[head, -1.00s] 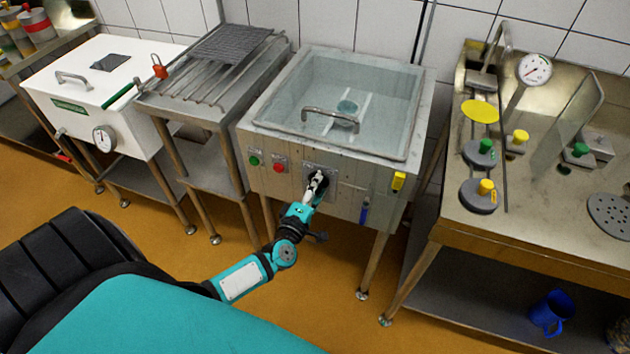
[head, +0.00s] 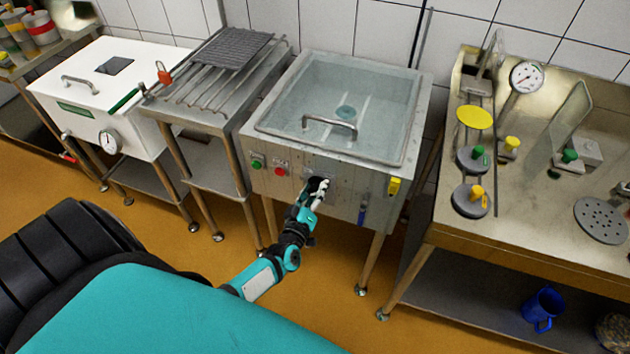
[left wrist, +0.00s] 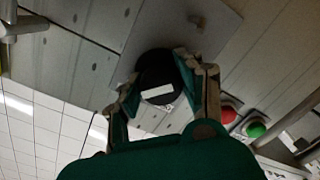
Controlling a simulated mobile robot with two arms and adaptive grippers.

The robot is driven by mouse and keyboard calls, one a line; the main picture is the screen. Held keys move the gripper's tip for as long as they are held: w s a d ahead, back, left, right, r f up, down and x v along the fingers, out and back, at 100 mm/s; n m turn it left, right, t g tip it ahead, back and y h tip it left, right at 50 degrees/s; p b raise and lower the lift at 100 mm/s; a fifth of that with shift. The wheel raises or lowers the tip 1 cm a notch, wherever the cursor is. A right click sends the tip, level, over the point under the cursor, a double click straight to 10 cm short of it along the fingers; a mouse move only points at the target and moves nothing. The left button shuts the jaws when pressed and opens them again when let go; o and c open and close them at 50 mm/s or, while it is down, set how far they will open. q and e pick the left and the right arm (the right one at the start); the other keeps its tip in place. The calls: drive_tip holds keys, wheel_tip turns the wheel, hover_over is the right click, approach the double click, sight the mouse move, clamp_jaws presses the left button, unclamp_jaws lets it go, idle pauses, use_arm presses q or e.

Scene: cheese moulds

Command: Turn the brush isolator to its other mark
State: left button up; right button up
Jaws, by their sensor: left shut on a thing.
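The brush isolator (head: 316,184) is a black round knob on a grey plate on the front of the steel washing tank (head: 350,196). In the left wrist view the knob (left wrist: 152,78) faces me, with a white bar across it. My left gripper (head: 319,190) is at the knob. In the left wrist view its two fingers (left wrist: 157,77) are shut on the knob, one on each side. The fingers hide part of the knob's rim, and I cannot read its marks. My right gripper is not in view.
A green button (head: 257,163) and a red button (head: 280,171) sit left of the isolator. A yellow tag (head: 394,186) and a blue handle (head: 362,215) are to its right. A steel bench (head: 530,236) stands at the right. The floor in front is clear.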

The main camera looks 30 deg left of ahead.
use_arm(q)
drive_tip(key=shift+r, duration=0.1)
idle(0.4)
drive_tip(key=o, duration=1.2)
drive_tip(key=shift+w, duration=0.15)
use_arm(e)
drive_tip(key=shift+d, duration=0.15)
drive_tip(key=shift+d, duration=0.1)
use_arm(q)
drive_tip(key=shift+s, duration=0.25)
drive_tip(key=v, duration=1.1)
drive_tip(key=shift+s+d, duration=0.15)
drive_tip(key=shift+s, duration=0.1)
